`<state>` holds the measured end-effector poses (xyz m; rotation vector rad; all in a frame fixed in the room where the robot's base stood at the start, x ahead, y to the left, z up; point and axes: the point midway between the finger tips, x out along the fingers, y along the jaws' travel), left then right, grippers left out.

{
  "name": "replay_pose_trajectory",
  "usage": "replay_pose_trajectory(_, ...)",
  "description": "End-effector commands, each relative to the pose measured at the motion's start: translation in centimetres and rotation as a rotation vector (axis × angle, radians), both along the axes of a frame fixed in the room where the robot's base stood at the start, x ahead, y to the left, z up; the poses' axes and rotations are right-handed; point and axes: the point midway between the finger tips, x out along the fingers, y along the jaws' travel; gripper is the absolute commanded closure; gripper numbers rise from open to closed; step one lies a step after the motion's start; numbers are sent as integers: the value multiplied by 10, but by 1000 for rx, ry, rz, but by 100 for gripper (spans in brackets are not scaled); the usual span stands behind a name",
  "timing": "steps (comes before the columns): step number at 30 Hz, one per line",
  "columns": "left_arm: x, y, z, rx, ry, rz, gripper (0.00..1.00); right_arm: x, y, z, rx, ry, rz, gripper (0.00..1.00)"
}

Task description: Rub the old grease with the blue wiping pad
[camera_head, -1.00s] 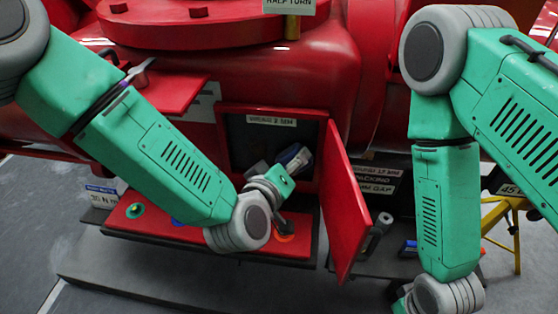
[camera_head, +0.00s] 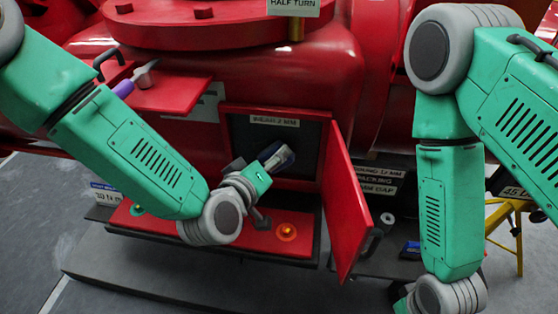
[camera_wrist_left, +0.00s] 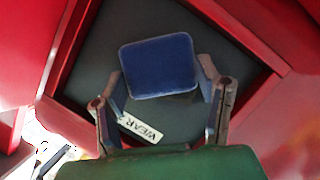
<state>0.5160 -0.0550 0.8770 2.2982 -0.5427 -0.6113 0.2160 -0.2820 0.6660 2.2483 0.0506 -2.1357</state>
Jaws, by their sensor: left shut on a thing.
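My left gripper (camera_head: 274,157) is at the open red compartment in the valve body. In the left wrist view its two fingers are shut on the sides of the blue wiping pad (camera_wrist_left: 157,65). The pad faces the dark recess (camera_head: 305,150) of the compartment; whether it touches the back surface I cannot tell. I cannot make out the old grease; the pad and gripper cover part of the recess. A white wear label (camera_head: 274,121) is at the top of the recess. My right arm hangs at the right, with its gripper below the picture edge.
The red door (camera_head: 346,205) stands open on the right of the compartment. A red panel with an orange button (camera_head: 287,232) lies below. A red shelf (camera_head: 170,95) with a purple-handled tool juts out at upper left. A yellow stand (camera_head: 515,235) is at far right.

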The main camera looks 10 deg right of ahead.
Motion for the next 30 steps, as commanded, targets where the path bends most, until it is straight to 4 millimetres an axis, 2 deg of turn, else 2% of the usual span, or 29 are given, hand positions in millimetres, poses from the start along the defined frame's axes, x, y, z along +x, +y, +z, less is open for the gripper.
replay_pose_trajectory(6,8,20,2,0,-5,9,73,0,0,1,0,0,0,60)
replay_pose_trajectory(14,10,29,2,-1,-4,9,73,0,0,2,0,0,0,60)
replay_pose_trajectory(24,16,55,2,-1,-4,7,73,0,0,3,0,0,0,60)
replay_pose_trajectory(30,16,58,1,0,-3,7,73,0,0,3,0,0,0,60)
